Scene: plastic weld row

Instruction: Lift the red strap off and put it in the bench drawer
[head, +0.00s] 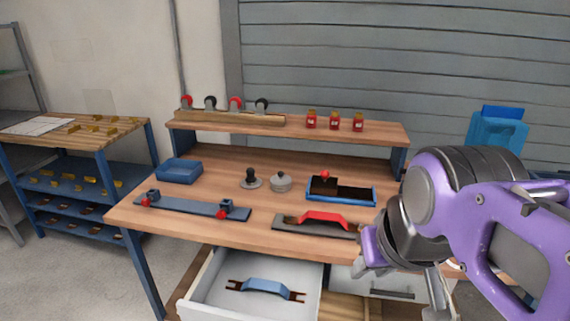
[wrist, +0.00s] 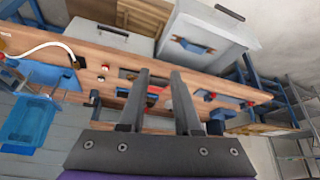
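The red strap (head: 325,217), a raised handle-like piece, lies on a dark flat plate (head: 285,226) near the bench's front edge. My arm hides the plate's right end. The bench drawer (head: 215,306) is pulled open below and holds a blue strap (head: 265,288) with brown ends. In the wrist view, turned upside down, my gripper (wrist: 160,73) is open, its two fingers apart with nothing held. Part of the red strap (wrist: 153,92) shows beyond and between the fingers. The open drawer (wrist: 218,52) shows above them. In the head view my gripper is right of the strap.
A blue rail with red knobs (head: 190,208) lies left of the plate. Red jars (head: 334,122) stand on the shelf. A second drawer (head: 385,284) is at right.

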